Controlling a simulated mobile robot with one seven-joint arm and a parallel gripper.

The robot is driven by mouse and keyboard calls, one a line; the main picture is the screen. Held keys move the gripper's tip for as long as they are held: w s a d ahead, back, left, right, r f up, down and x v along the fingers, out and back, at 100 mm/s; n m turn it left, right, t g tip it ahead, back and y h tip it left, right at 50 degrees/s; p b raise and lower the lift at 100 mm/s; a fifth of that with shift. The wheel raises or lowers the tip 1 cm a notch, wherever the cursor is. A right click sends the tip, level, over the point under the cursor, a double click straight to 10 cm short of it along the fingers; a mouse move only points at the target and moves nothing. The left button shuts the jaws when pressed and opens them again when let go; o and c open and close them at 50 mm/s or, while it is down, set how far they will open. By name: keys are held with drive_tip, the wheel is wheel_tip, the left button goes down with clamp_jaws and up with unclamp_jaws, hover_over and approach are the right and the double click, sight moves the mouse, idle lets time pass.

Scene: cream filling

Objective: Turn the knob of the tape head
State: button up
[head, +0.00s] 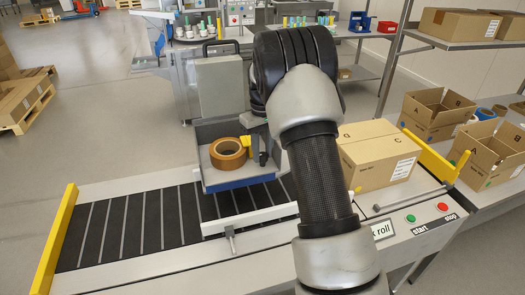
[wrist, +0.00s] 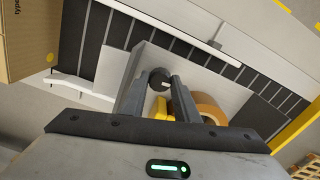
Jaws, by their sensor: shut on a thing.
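The tape head (head: 215,130) is a grey open housing with a blue lower edge, standing over the conveyor. A brown tape roll (head: 228,153) sits in it, and the roll also shows in the wrist view (wrist: 209,106). The dark round knob (wrist: 160,77) shows between my fingertips in the wrist view. My gripper (wrist: 157,84) is shut on the knob, one finger on each side. In the head view my gripper (head: 263,148) is at the right side of the tape head, and the knob is not clearly visible there. A yellow part sits beside the roll.
The black conveyor belt (head: 125,228) runs underneath, with yellow end pieces. A closed cardboard box (head: 378,155) stands just right of my arm. The green start button (head: 410,218) and red stop button (head: 443,206) are on the front panel. Open boxes stand farther right.

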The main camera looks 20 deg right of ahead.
sight(263, 154)
drive_tip(key=shift+m, duration=0.5)
drive_tip(key=o, duration=0.8)
wheel_tip(263, 154, up, 18)
drive_tip(key=shift+f, duration=0.2)
